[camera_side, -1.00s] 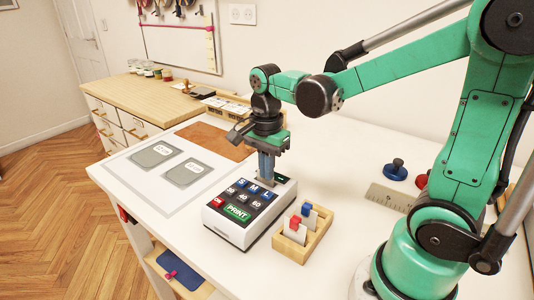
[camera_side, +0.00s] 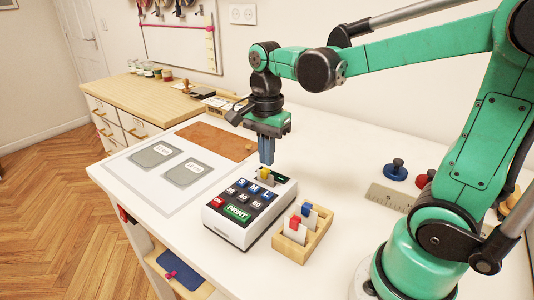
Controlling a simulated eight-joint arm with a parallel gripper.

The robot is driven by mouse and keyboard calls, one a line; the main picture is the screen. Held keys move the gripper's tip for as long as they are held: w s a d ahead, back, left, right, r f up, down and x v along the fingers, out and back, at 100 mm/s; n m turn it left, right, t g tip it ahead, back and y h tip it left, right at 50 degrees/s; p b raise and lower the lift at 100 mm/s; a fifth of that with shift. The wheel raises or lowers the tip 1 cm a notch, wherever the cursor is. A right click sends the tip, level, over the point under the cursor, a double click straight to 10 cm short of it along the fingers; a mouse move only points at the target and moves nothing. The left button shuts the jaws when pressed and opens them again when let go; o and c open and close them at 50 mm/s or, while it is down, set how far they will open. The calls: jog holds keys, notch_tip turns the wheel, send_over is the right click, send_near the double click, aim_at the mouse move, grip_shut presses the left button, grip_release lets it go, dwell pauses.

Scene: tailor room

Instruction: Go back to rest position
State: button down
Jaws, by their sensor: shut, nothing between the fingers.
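My gripper (camera_side: 266,160) points straight down with its blue-grey fingers together and nothing between them. It hangs above the far end of the label printer, clear of it. The printer (camera_side: 230,228) is a white box with a dark keypad of blue, grey, red and green keys, including a green PRINT key. A small yellow piece (camera_side: 264,174) shows at the printer's far end, just below my fingertips.
A wooden tray (camera_side: 290,250) with red and blue clips holding cards stands right of the printer. Grey cards (camera_side: 186,172) lie on a white mat at left. A brown mat (camera_side: 215,140), a ruler (camera_side: 388,197) and a blue knobbed weight (camera_side: 396,170) lie on the table.

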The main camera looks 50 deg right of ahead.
jog(key=n, duration=0.1)
jog(key=a+n+t, duration=0.1)
jog(key=n, duration=0.1)
jog(key=shift+s+r+n+t, duration=0.1)
jog(key=shift+s+n+t, duration=0.2)
jog(key=shift+s, duration=0.05)
jog(key=a+n+t, duration=0.1)
jog(key=n+t, duration=0.1)
jog(key=n, duration=0.2)
jog(key=s+a+n+t, duration=0.1)
jog(key=n+t, duration=0.1)
jog(key=n, duration=0.3)
jog(key=a+n+t, duration=0.1)
jog(key=n, duration=0.4)
jog(key=shift+s+t, duration=0.2)
jog(key=shift+t, duration=0.2)
